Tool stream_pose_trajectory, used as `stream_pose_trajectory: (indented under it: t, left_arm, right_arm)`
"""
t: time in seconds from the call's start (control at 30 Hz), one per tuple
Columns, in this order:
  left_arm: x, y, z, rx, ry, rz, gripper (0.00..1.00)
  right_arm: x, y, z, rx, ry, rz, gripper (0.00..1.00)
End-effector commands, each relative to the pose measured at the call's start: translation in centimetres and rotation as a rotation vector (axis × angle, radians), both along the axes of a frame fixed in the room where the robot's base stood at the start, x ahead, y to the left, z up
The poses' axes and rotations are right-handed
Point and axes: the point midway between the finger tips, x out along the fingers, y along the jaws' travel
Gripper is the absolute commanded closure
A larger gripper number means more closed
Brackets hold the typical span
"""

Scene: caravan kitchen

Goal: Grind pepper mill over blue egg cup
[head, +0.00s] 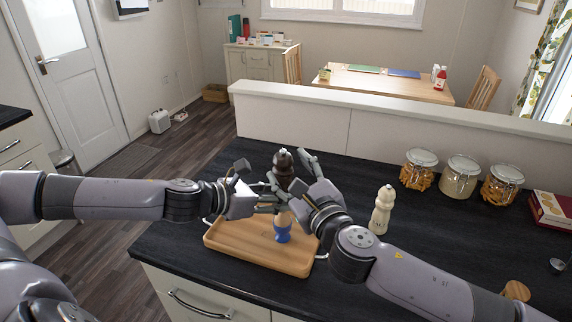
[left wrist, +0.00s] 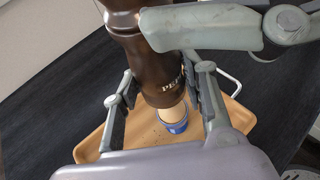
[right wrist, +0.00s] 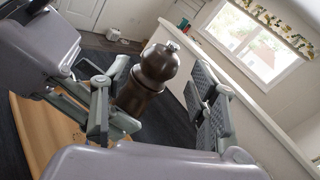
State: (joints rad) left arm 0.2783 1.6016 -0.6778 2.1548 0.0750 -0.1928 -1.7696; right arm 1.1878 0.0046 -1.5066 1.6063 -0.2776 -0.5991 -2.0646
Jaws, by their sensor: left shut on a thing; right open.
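The dark brown pepper mill (head: 283,165) is upright above the wooden tray. My left gripper (head: 276,199) is shut on its lower body, and the left wrist view shows the mill (left wrist: 150,65) between the fingers. The blue egg cup (head: 283,232) stands on the tray below the mill, holding a pale egg; the cup (left wrist: 174,122) also shows under the mill's base in the left wrist view. My right gripper (head: 300,172) is open around the mill's upper part. In the right wrist view the mill's head (right wrist: 160,62) lies between the spread fingers, with gaps visible.
The wooden tray (head: 250,257) with metal handles sits at the counter's front edge. A cream mill (head: 382,208) stands to the right. Several glass jars (head: 459,178) line the back right, near red books (head: 551,212). A low wall (head: 400,130) runs behind the dark counter.

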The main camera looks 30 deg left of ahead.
Motion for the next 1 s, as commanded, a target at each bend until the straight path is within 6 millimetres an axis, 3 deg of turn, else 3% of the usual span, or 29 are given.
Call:
stream_pose_trajectory:
  t: [0.2, 0.6, 1.0]
  left_arm:
    - [0.0, 0.0, 0.1, 0.0, -0.001, 0.0, 0.87]
    - [0.0, 0.0, 0.1, 0.0, -0.001, 0.0, 0.87]
    - [0.0, 0.0, 0.1, 0.0, -0.001, 0.0, 0.87]
  right_arm:
    - [1.2, 1.8, 0.0, 0.0, 0.0, 0.0, 0.46]
    - [1.5, 2.2, 0.0, 0.0, 0.0, 0.0, 0.46]
    - [1.5, 2.2, 0.0, -0.001, -0.001, -0.001, 0.73]
